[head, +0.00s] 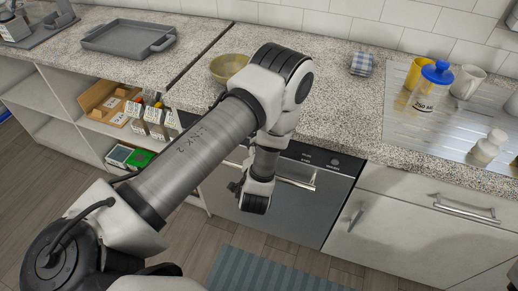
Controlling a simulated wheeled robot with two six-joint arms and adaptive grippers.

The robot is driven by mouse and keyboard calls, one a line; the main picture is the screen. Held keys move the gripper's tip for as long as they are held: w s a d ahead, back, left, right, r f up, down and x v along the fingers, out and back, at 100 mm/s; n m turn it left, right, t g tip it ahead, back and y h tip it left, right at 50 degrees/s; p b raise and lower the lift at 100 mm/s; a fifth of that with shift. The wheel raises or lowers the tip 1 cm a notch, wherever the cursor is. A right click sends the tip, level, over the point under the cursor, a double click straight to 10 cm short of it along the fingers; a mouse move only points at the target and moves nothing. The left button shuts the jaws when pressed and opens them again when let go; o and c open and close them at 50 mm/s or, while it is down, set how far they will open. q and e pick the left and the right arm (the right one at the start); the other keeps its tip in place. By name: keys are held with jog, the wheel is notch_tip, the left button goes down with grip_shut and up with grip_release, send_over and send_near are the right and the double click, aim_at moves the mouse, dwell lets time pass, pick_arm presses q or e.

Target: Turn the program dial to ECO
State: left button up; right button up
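The dishwasher (310,215) has a steel front under the counter, with a dark control panel along its top edge. A small round dial (335,162) shows on the right part of the panel, with tiny pale marks I cannot read. The ECO mark cannot be made out. My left arm comes in from the lower left and bends down in front of the dishwasher. My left gripper (235,187) shows only as a small dark part beside the wrist, left of the dial and apart from it. Its fingers are not clear. My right gripper is out of view.
The dishwasher handle (297,182) sticks out below the panel. A striped mat (265,272) lies on the floor.

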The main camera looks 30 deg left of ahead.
pick_arm(q)
jog(key=o, duration=1.1)
jog(key=shift+o, duration=0.2)
jog(key=v, duration=0.7)
jog(key=shift+s+d, duration=0.2)
